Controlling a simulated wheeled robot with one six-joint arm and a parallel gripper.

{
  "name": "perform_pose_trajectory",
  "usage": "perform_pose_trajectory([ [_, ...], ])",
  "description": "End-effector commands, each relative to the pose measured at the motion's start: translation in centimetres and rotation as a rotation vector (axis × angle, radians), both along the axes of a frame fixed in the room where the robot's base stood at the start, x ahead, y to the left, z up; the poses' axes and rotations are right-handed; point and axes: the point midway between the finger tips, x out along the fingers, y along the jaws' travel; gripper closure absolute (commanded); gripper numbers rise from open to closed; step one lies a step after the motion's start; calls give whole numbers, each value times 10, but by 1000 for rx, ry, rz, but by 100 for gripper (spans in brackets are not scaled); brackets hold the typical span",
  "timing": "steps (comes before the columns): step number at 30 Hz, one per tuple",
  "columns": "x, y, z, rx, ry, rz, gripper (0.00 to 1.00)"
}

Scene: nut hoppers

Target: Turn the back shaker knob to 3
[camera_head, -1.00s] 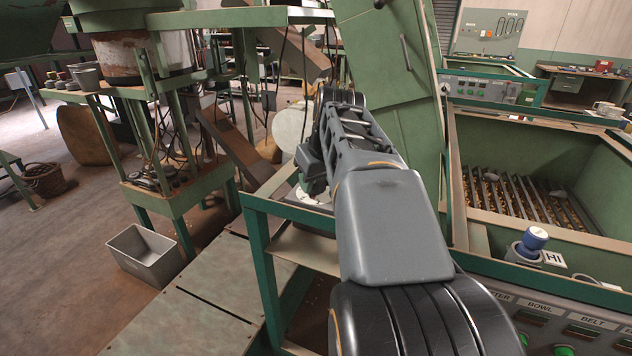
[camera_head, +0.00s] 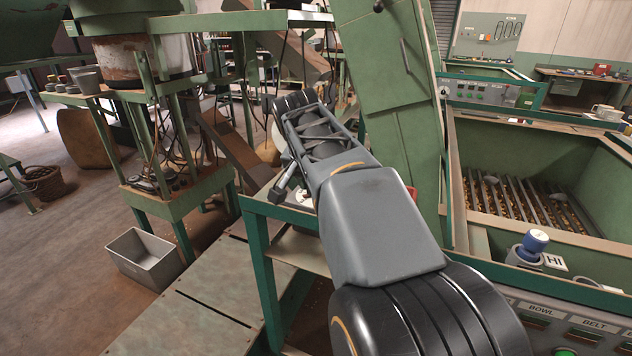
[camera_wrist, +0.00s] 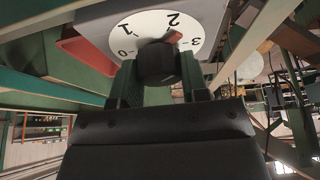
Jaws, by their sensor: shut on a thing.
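In the wrist view, a round white dial (camera_wrist: 118,40) carries the marks 0, 1, 2 and 3. A black knob (camera_wrist: 157,62) stands at its centre. A reddish-brown pointer (camera_wrist: 173,37) at the knob points between 2 and 3. My gripper (camera_wrist: 160,80) is shut on the knob, one finger on each side. The fingers and my palm cover the near part of the dial. In the head view, part of the white dial (camera_head: 304,198) shows beside my arm on the green frame, and the knob is hidden.
A green sloping chute (camera_head: 392,125) stands close behind my arm. A grey metal bin (camera_head: 143,255) sits on the floor at left.

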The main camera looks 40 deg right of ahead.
Motion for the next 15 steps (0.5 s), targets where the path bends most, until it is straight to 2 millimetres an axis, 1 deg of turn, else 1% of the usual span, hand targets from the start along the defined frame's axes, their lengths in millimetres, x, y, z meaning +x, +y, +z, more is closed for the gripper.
perform_pose_trajectory([
  [15, 0, 1, -1, 3, 4, -473, 83],
])
